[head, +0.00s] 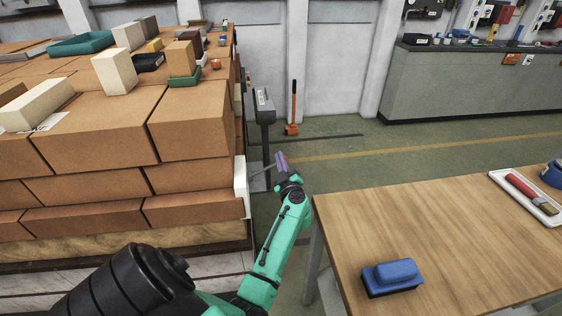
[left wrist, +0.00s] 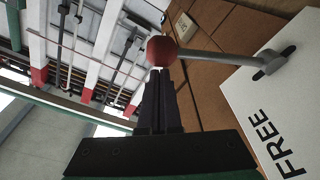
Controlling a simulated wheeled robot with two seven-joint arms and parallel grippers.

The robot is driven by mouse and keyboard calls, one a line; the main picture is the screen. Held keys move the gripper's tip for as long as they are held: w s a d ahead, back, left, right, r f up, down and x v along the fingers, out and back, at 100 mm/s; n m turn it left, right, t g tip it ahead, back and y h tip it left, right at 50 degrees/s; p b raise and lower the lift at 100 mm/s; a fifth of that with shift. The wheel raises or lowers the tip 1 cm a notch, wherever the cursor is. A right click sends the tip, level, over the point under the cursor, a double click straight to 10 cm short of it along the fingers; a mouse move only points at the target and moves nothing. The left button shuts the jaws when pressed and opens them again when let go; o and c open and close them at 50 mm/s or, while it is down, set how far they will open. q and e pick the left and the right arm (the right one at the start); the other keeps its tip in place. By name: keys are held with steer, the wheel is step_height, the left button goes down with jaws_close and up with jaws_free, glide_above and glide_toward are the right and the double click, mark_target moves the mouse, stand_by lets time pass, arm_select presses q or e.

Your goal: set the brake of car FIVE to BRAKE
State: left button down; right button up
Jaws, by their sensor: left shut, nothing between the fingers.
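The brake lever in the left wrist view has a red ball knob (left wrist: 162,51) on a grey rod (left wrist: 215,57). The rod comes out of a dark slot in a white plate (left wrist: 240,95) lettered FREE; no BRAKE lettering shows. In the head view the plate (head: 241,187) stands upright at the right end of the brick-loaded car (head: 125,248). The car's number is not readable. My left gripper (head: 281,164) is shut and empty, right of the plate. In the left wrist view its fingertips (left wrist: 158,72) are just below the knob; I cannot tell whether they touch.
A wooden table (head: 420,230) with a blue brush-like block (head: 392,277) stands right of my left arm. The floor between the car and the table is open.

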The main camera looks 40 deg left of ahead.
arm_select(q)
steer(key=f+m, duration=0.1)
steer(key=w+f+m, duration=0.1)
steer(key=f+m, duration=0.1)
steer(key=d+f+m+t, duration=0.1)
steer(key=f+m, duration=0.1)
steer(key=shift+w+p, duration=0.4)
arm_select(e)
steer(key=shift+s+a+r, duration=0.1)
steer(key=shift+s+r, duration=0.05)
steer(key=shift+r, duration=0.2)
arm_select(q)
steer(key=shift+r, duration=0.15)
arm_select(e)
steer(key=shift+r, duration=0.1)
